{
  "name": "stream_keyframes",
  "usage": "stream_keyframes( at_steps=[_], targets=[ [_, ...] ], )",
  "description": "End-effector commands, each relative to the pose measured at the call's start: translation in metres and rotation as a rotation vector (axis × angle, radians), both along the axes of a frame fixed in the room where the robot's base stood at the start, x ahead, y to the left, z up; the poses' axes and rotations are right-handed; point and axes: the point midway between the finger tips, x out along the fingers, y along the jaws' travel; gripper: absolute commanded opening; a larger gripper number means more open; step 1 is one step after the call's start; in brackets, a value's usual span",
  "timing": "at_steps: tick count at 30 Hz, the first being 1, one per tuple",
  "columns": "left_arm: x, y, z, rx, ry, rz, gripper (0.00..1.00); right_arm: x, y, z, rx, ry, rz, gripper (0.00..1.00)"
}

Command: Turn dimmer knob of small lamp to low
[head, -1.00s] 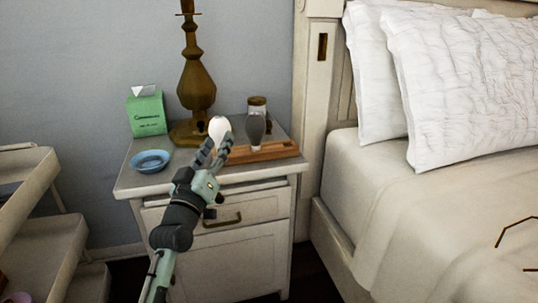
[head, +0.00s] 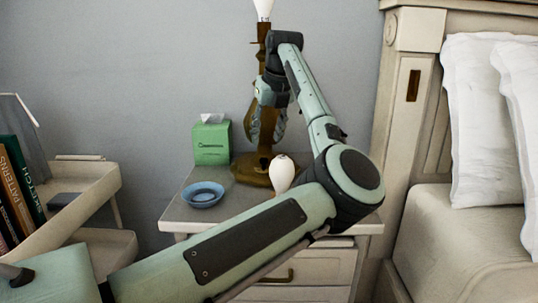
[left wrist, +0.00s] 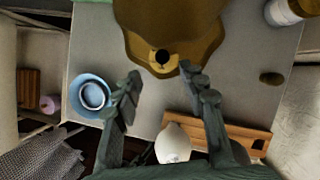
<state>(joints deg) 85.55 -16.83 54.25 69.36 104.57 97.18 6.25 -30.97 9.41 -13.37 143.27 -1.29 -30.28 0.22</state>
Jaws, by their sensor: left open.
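The brown lamp (head: 259,168) stands on the nightstand, with a pale bulb (head: 264,8) at its top. In the left wrist view its brown base (left wrist: 195,30) fills the top middle. A small dark round knob (left wrist: 162,57) shows at the base's near edge. My left gripper (head: 266,138) points down in front of the lamp's stem, its fingers apart and empty. In the left wrist view the open fingertips (left wrist: 159,76) lie on either side of the knob's line, seemingly above it; contact is not visible. My right gripper is out of view.
A jar (left wrist: 284,12) stands at the far right. A shelf (head: 85,180) is left, the bed (head: 450,230) right.

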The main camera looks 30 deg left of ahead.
Motion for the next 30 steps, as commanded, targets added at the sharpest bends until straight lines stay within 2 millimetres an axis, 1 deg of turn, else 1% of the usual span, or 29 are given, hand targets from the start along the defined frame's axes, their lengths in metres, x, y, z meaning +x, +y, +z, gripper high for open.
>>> stream_keyframes(
  at_steps=[1, 3, 5, 12, 16, 21, 27, 29, 30],
  targets=[
    [0.002, -0.004, -0.002, -0.016, 0.000, -0.007, 0.41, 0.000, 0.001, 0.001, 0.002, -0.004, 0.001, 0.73],
    [0.003, -0.004, -0.007, -0.023, 0.001, -0.010, 0.41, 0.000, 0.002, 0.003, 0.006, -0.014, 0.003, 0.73],
    [0.005, 0.000, -0.015, -0.021, 0.002, -0.009, 0.41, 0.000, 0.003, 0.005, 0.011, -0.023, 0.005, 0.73],
    [0.013, 0.012, -0.051, -0.018, 0.002, -0.007, 0.41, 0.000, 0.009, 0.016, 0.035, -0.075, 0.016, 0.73],
    [0.016, 0.017, -0.064, -0.017, 0.001, -0.006, 0.41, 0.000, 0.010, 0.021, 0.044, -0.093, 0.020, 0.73],
    [0.018, 0.019, -0.070, -0.017, -0.001, -0.006, 0.41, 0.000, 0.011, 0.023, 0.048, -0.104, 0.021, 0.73],
    [0.018, 0.020, -0.070, -0.016, -0.001, -0.006, 0.41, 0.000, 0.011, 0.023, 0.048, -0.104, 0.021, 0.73],
    [0.018, 0.020, -0.070, -0.016, -0.001, -0.006, 0.35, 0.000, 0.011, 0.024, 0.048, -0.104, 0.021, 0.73],
    [0.018, 0.020, -0.070, -0.016, -0.001, -0.006, 0.30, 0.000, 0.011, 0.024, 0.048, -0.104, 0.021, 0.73]
  ],
)
